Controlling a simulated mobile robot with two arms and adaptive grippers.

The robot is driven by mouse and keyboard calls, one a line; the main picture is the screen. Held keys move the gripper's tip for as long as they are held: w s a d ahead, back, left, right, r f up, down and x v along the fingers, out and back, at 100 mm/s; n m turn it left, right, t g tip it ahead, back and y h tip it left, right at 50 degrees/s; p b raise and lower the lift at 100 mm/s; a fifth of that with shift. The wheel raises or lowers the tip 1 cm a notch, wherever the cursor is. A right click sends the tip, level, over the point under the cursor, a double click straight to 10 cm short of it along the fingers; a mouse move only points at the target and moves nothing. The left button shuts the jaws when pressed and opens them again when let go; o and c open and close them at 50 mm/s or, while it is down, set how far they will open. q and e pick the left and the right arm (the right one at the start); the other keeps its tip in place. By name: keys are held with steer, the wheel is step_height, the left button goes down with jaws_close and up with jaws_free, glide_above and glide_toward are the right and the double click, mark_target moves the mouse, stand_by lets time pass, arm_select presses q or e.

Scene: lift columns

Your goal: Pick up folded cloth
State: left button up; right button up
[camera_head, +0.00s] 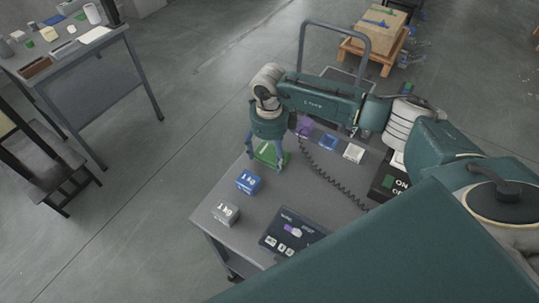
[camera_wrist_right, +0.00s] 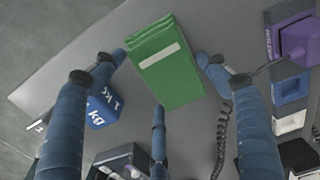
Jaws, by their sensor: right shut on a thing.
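The folded cloth (camera_head: 266,153) is green and lies at the far left part of the grey table. In the right wrist view the cloth (camera_wrist_right: 170,75) shows as a stacked green block with a pale stripe across its top. My right gripper (camera_head: 265,166) points down over it, with its blue fingers around the cloth. I cannot tell whether the cloth is clear of the table. My left gripper is not in view.
On the grey table (camera_head: 210,203) stand a blue 1 kg weight (camera_head: 248,182), a grey weight (camera_head: 226,212), a dark scale panel (camera_head: 290,235), a coiled cord (camera_head: 325,172) and purple, blue and white blocks. Another table (camera_head: 90,50) stands far left. A pallet with a box is behind.

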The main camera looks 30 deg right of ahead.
mark_target(269, 156)
step_height(269, 156, up, 18)
steer(key=b, duration=0.4)
steer(key=shift+r, duration=0.65)
steer(key=shift+o, duration=0.9)
steer(key=shift+c, duration=0.5)
